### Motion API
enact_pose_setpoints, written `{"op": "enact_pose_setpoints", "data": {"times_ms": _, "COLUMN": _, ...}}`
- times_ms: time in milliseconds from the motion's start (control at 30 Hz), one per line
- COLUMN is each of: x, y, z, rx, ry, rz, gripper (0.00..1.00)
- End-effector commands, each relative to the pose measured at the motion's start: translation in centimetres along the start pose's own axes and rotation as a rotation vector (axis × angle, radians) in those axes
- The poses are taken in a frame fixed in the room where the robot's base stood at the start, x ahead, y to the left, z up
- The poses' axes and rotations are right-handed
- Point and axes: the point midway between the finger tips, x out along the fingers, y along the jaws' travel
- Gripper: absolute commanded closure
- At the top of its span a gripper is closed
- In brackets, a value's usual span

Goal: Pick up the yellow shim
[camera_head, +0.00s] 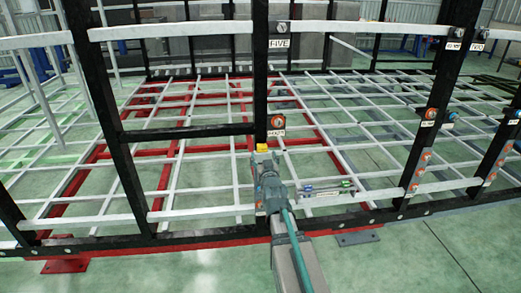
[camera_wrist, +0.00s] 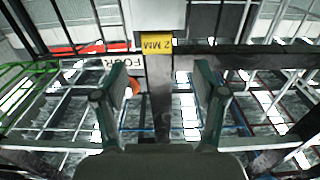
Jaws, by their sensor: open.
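The yellow shim (camera_wrist: 157,45) shows in the wrist view as a small yellow piece marked "2 MM", top centre, at the end of a grey upright bar. In the head view a small yellow patch (camera_head: 262,147) shows at the black middle post, just beyond my gripper (camera_head: 266,165). In the wrist view my gripper (camera_wrist: 160,80) is open, with one finger on each side of the bar and nothing held. The shim lies ahead of the fingertips, roughly centred between them. The exact gap to it cannot be told.
The black middle post (camera_head: 260,75) carries a "FIVE" label and an orange button (camera_head: 277,121). White rails cross the frame around my arm. A sign reading "FOUR" (camera_wrist: 121,63) is beside the left finger.

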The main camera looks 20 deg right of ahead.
Motion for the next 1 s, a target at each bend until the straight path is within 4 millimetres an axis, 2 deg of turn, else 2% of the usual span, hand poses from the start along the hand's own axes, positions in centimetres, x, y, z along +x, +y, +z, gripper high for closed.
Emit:
{"op": "enact_pose_setpoints", "data": {"times_ms": 33, "x": 1.3, "y": 0.0, "z": -0.1, "rx": -0.001, "ry": -0.001, "rz": 0.0, "gripper": 0.29}}
{"op": "enact_pose_setpoints", "data": {"times_ms": 100, "x": 2.1, "y": 0.0, "z": -0.1, "rx": 0.0, "ry": -0.001, "rz": 0.0, "gripper": 0.29}}
{"op": "enact_pose_setpoints", "data": {"times_ms": 333, "x": 3.6, "y": 0.1, "z": -0.3, "rx": 0.0, "ry": -0.001, "rz": 0.0, "gripper": 0.29}}
{"op": "enact_pose_setpoints", "data": {"times_ms": 500, "x": 6.1, "y": 0.5, "z": -0.9, "rx": -0.001, "ry": -0.002, "rz": 0.0, "gripper": 0.29}}
{"op": "enact_pose_setpoints", "data": {"times_ms": 600, "x": 7.2, "y": 0.5, "z": -0.7, "rx": 0.001, "ry": -0.002, "rz": 0.0, "gripper": 0.29}}
{"op": "enact_pose_setpoints", "data": {"times_ms": 733, "x": 7.8, "y": 0.5, "z": -0.5, "rx": 0.001, "ry": -0.002, "rz": 0.0, "gripper": 0.29}}
{"op": "enact_pose_setpoints", "data": {"times_ms": 967, "x": 7.8, "y": 0.5, "z": -0.5, "rx": 0.0, "ry": -0.002, "rz": 0.0, "gripper": 0.29}}
{"op": "enact_pose_setpoints", "data": {"times_ms": 1000, "x": 7.8, "y": 0.5, "z": -0.5, "rx": 0.0, "ry": -0.002, "rz": 0.0, "gripper": 0.36}}
